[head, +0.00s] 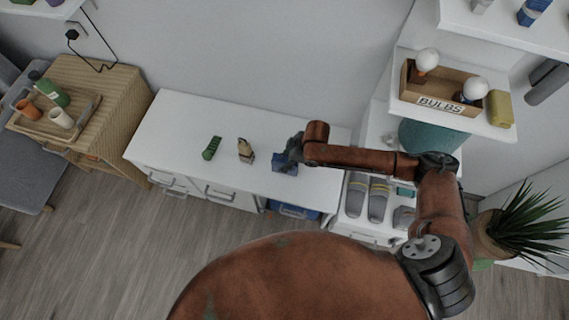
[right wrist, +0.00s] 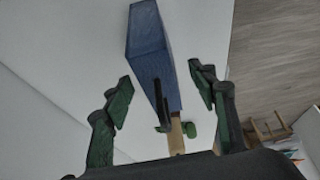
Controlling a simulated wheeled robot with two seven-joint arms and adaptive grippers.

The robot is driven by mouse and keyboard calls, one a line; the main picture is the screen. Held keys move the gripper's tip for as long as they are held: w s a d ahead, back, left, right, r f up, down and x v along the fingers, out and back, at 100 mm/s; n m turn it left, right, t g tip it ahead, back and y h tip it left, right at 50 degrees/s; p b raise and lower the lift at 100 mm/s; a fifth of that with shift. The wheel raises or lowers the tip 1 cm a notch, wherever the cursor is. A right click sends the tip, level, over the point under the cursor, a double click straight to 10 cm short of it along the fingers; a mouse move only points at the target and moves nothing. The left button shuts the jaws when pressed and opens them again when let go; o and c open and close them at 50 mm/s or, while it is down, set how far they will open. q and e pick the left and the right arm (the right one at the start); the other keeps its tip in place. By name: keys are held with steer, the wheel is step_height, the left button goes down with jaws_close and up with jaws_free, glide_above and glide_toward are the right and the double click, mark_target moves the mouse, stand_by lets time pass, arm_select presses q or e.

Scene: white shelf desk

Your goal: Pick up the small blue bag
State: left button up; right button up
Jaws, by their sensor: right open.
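The small blue bag (head: 285,167) stands on the white desk, near its right end. My right gripper (head: 292,152) is at the bag in the head view and covers part of it. In the right wrist view, the blue bag (right wrist: 152,55) lies between the spread green fingers of my right gripper (right wrist: 162,90). The fingers are open, with a visible gap on each side of the bag. A dark narrow piece overlaps the bag's lower end there; I cannot tell what it is. My left gripper is not in view.
On the white desk (head: 170,125), a tan item (head: 245,150) and a green item (head: 211,148) stand left of the bag. A wooden cabinet (head: 110,80) stands left.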

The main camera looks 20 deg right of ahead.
steer(key=shift+w+a+f, duration=0.1)
steer(key=shift+f, duration=0.25)
steer(key=shift+c, duration=0.5)
steer(key=shift+r, duration=0.1)
steer(key=c, duration=1.2)
steer(key=shift+r, duration=0.15)
